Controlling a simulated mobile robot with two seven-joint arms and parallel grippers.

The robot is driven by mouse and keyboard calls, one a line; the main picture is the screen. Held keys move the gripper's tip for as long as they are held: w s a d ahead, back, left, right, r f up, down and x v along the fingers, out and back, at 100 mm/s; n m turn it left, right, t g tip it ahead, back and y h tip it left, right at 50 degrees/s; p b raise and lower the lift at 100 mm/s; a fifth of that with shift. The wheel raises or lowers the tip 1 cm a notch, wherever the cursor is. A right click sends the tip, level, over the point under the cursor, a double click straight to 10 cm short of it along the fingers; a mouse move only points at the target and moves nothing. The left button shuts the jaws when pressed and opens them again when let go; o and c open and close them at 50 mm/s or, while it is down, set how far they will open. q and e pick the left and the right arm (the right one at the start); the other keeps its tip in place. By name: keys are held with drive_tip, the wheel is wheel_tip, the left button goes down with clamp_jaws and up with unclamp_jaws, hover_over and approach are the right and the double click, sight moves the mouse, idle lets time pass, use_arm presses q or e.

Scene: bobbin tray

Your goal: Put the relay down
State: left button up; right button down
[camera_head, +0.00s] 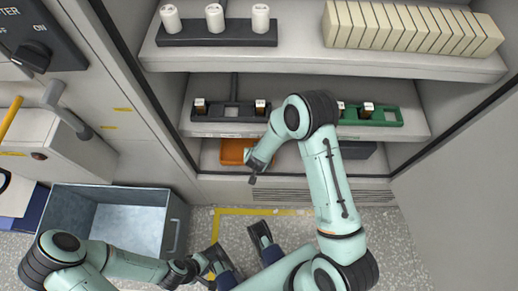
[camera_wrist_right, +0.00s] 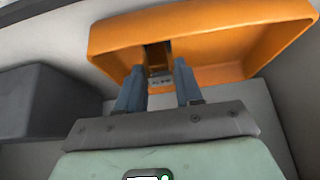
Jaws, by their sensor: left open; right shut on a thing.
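My right gripper (camera_wrist_right: 159,76) is shut on the relay (camera_wrist_right: 157,57), a small dark brown block with a pale labelled end, seen between the two blue-grey fingers. The relay is over the orange tray (camera_wrist_right: 215,38); whether it touches the tray floor I cannot tell. In the head view the orange tray (camera_head: 232,151) sits on the lowest shelf, partly covered by my right wrist, and the right fingers and relay are hidden. My left gripper (camera_head: 211,263) is open and empty low in the head view, right of the metal bin.
A grey metal bin (camera_head: 175,225) stands on the floor at left. Above the orange tray, a shelf carries a dark holder (camera_head: 231,112) and a green holder (camera_head: 388,118) with small relays. A dark box (camera_wrist_right: 45,103) lies left of the tray in the wrist view.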

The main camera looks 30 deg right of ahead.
drive_tip(key=shift+w, duration=0.1)
drive_tip(key=c, duration=0.7)
unclamp_jaws()
drive_tip(key=shift+f, duration=0.1)
drive_tip(key=shift+c, duration=0.2)
drive_tip(key=shift+r, duration=0.25)
drive_tip(key=p+v, duration=0.3)
drive_tip(key=v, duration=0.8)
drive_tip(key=s+a+f+g+y, duration=0.2)
drive_tip(key=s+f, duration=0.2)
drive_tip(key=s, duration=0.3)
drive_tip(key=s+a+f+n+g+y, duration=0.1)
drive_tip(key=s+a+f+g+y, duration=0.1)
drive_tip(key=s, duration=0.6)
drive_tip(key=s+a+f+n+g+y, duration=0.1)
drive_tip(key=s+a+f+g+y, duration=0.1)
drive_tip(key=s+f, duration=0.5)
drive_tip(key=shift+s+a+y, duration=0.25)
drive_tip(key=shift+a+y, duration=0.15)
drive_tip(key=shift+a, duration=0.4)
